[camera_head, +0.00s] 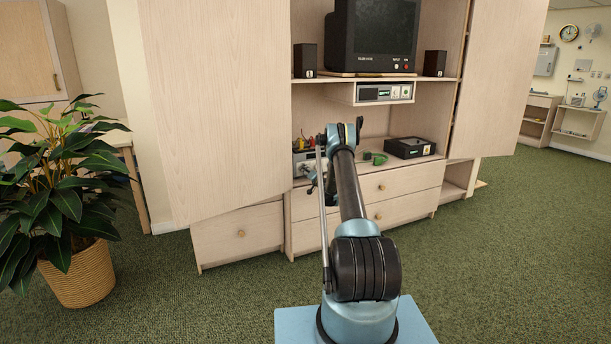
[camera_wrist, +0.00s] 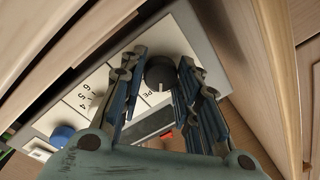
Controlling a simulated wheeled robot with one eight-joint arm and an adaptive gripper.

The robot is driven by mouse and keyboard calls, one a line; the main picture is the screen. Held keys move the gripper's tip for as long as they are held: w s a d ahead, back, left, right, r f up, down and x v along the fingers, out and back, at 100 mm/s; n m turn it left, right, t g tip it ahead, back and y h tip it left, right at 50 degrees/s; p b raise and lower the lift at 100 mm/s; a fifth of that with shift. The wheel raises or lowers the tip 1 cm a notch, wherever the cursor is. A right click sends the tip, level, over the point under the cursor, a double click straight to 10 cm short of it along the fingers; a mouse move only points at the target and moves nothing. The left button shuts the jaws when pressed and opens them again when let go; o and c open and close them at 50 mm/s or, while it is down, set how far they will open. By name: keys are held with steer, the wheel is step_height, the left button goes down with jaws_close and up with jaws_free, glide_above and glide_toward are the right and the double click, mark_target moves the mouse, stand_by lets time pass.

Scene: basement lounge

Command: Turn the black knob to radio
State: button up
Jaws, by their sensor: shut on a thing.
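The black knob (camera_wrist: 160,72) is round and stands on the pale front panel (camera_wrist: 166,44) of a grey device in the wrist view. A white mark on the knob's edge points toward a label of which only "PE" shows. My gripper (camera_wrist: 162,62) is around the knob, one finger on each side, shut on it. The fingers hide parts of the panel, and I cannot read a "radio" label. In the head view the grey device (camera_head: 301,158) sits in the cabinet's lower shelf, partly hidden behind my arm; the knob cannot be made out there.
Wooden cabinet walls are close around my wrist. A black box (camera_head: 409,148) and a green item (camera_head: 376,158) are to the right on the shelf. A potted plant (camera_head: 78,270) stands left.

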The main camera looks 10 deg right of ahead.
steer(key=m, duration=0.6)
steer(key=shift+d+h, duration=0.1)
steer(key=shift+h, duration=0.2)
steer(key=m, duration=0.5)
steer(key=shift+f+t, duration=0.1)
steer(key=shift+t, duration=0.2)
steer(key=shift+d+m+h, duration=0.1)
steer(key=shift+m+h, duration=0.2)
steer(key=o, duration=0.9)
steer(key=shift+f, duration=0.1)
steer(key=shift+o, duration=0.9)
steer(key=shift+s, duration=0.1)
steer(key=v, duration=1.1)
steer(key=shift+s, duration=0.35)
steer(key=shift+d, duration=0.1)
